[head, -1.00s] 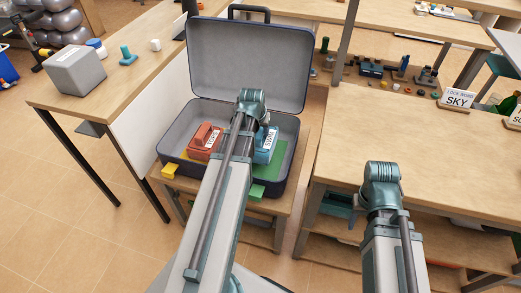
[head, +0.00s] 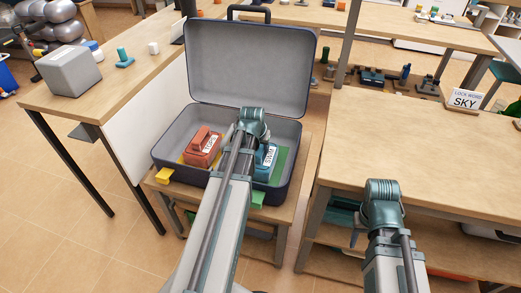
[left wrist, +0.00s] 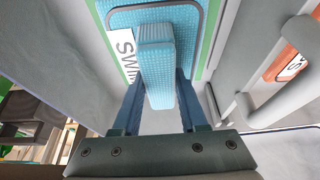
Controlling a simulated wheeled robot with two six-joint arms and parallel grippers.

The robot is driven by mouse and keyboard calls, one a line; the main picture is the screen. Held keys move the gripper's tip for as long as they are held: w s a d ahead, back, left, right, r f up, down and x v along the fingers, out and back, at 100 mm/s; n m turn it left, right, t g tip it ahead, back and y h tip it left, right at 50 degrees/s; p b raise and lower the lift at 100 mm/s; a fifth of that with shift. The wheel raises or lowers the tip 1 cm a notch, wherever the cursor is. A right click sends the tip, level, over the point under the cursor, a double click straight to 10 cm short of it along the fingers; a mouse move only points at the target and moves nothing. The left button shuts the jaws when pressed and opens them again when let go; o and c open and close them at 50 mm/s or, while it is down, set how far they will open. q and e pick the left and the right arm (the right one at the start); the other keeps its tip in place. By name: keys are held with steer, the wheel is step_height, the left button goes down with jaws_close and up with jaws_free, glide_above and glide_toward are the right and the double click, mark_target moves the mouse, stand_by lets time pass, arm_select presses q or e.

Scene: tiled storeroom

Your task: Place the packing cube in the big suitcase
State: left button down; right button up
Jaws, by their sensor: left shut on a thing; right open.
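The big suitcase (head: 282,178) stands open, with a dark blue shell, grey lining and raised lid. An orange packing cube (head: 200,155) labelled TOPS lies in its left part. A blue packing cube (head: 267,161) labelled SWIM is in its right part, over a green patch, partly hidden by my left arm. In the left wrist view, my left gripper (left wrist: 160,105) is shut on the handle of the blue cube (left wrist: 189,35). Whether the cube touches the suitcase floor is unclear. My right gripper (head: 357,232) is open, mostly hidden behind its wrist, beside the right-hand table.
The suitcase sits on a low wooden stand (head: 290,200). A wooden table (head: 420,150) stands to its right, with a LOCK WORD SKY sign (head: 464,100). Another table (head: 130,75) at left holds a grey box (head: 70,73). Tiled floor is free at front left.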

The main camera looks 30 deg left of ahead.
arm_select(q)
steer(key=shift+f, duration=0.2)
steer(key=shift+c, duration=2.2)
jaws_free()
steer(key=shift+r, duration=0.2)
steer(key=p+v, duration=1.1)
steer(key=v, duration=0.1)
steer(key=shift+s+f, duration=0.1)
steer(key=shift+s, duration=0.1)
